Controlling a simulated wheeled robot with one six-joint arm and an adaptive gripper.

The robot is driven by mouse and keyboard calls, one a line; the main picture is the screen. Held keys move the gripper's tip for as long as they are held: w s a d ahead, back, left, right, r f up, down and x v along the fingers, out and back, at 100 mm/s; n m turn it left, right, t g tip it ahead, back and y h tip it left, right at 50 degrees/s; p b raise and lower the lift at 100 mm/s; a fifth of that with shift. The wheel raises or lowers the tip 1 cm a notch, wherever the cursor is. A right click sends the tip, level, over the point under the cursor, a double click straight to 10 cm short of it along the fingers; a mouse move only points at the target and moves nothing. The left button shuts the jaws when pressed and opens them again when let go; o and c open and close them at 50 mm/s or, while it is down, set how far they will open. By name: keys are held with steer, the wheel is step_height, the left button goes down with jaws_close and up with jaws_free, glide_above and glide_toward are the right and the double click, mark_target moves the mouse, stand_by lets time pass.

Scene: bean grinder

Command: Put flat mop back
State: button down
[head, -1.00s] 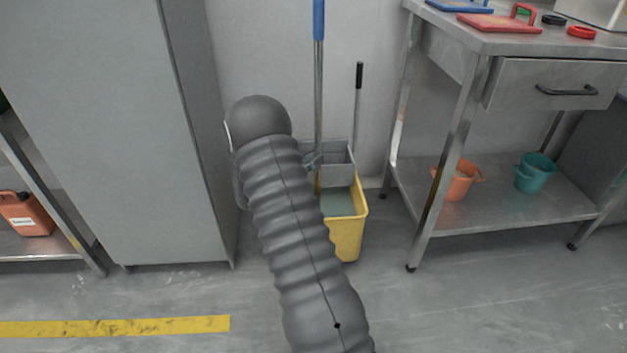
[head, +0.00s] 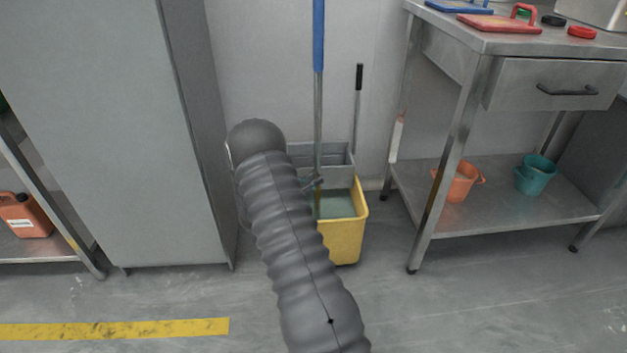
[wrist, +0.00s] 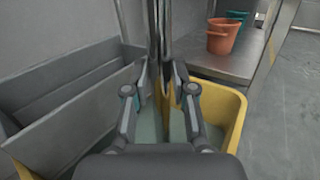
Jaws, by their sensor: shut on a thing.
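The flat mop's upright pole shows in the head view, with a blue upper part (head: 318,38) and a bare metal lower part. My gripper (wrist: 161,78) is shut on the metal pole in the wrist view. In the head view my gripper (head: 314,183) is small beside the pole, largely hidden by my arm. The pole runs down into the yellow bucket (head: 347,238), which also shows in the wrist view (wrist: 232,118). The mop's flat head is hidden. A grey wringer (head: 337,150) sits at the back of the bucket; it also shows in the wrist view (wrist: 65,125).
A black-handled stick (head: 359,78) stands behind the bucket. A steel table (head: 470,60) is at the right, with an orange pail (head: 455,182) and a teal pail (head: 535,176) on its lower shelf. A grey cabinet (head: 105,130) stands left.

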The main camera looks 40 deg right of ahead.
steer(key=shift+f, duration=0.15)
steer(key=c, duration=1)
jaws_free()
steer(key=shift+o, duration=0.2)
steer(key=a, duration=1.2)
steer(key=s+a+r+m+g+y, duration=0.4)
steer(key=s+r+m+y, duration=0.5)
steer(key=s+r, duration=0.6)
steer(key=s+a+r+m+t+y, duration=0.4)
steer(key=s+a+y, duration=0.1)
steer(key=s+a, duration=0.3)
steer(key=s+a+r+m+t+y, duration=0.4)
steer(key=s+a, duration=0.3)
steer(key=a, duration=0.3)
steer(key=shift+s+r+m+t+y+p, duration=0.3)
steer(key=shift+s+r+m+t+y, duration=0.15)
steer(key=shift+m, duration=0.25)
